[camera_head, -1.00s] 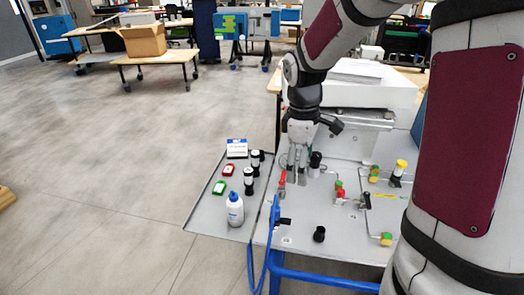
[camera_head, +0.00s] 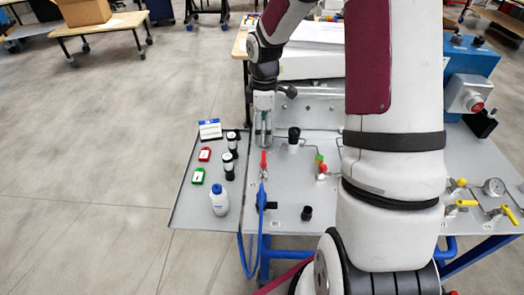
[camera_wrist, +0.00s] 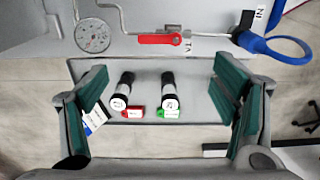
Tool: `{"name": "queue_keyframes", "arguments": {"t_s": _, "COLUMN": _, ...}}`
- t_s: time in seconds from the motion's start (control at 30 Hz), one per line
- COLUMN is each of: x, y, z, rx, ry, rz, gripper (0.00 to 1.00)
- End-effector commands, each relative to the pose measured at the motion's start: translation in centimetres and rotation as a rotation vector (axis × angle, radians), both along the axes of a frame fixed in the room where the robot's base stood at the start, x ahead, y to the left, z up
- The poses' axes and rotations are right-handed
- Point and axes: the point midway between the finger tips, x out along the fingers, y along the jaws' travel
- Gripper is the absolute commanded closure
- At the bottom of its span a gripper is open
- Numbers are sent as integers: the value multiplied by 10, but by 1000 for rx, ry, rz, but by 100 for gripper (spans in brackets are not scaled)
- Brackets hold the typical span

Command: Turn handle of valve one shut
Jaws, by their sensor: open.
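The red lever handle of valve one (camera_wrist: 160,39) lies lengthwise across the top of the wrist view, beside a V1 label (camera_wrist: 188,46) and roughly in line with its pipe. In the head view the red handle (camera_head: 263,162) stands at the bench's left side, just above the blue hose. My gripper (camera_head: 263,146) points down just behind it in that view. In the wrist view my gripper (camera_wrist: 162,82) is open, its green-padded fingers wide apart with nothing held. The handle appears beyond the fingertips, apart from them.
A pressure gauge (camera_wrist: 93,35) and bent pipe lie left of the handle; a blue hose (camera_wrist: 275,48) lies right. The side tray (camera_head: 190,222) holds a white bottle (camera_head: 219,200), black-and-white cylinders (camera_head: 229,166), and red and green items. A black knob (camera_head: 306,213) stands on the bench.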

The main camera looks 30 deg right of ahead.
Motion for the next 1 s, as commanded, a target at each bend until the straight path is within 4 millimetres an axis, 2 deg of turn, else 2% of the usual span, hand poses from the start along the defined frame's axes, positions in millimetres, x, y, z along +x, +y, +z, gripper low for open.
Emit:
{"name": "queue_keyframes", "arguments": {"t_s": 0.3, "x": -1, "y": 1, "z": -64, "rx": 1, "ry": 4, "rz": 1, "gripper": 19}}
{"name": "queue_keyframes", "arguments": {"t_s": 0.5, "x": 0, "y": 1, "z": -96, "rx": 1, "ry": 2, "rz": 0, "gripper": 19}}
{"name": "queue_keyframes", "arguments": {"t_s": 0.7, "x": 0, "y": 0, "z": -113, "rx": 1, "ry": 2, "rz": -1, "gripper": 19}}
{"name": "queue_keyframes", "arguments": {"t_s": 1.0, "x": 0, "y": 0, "z": -115, "rx": 0, "ry": 0, "rz": -1, "gripper": 19}}
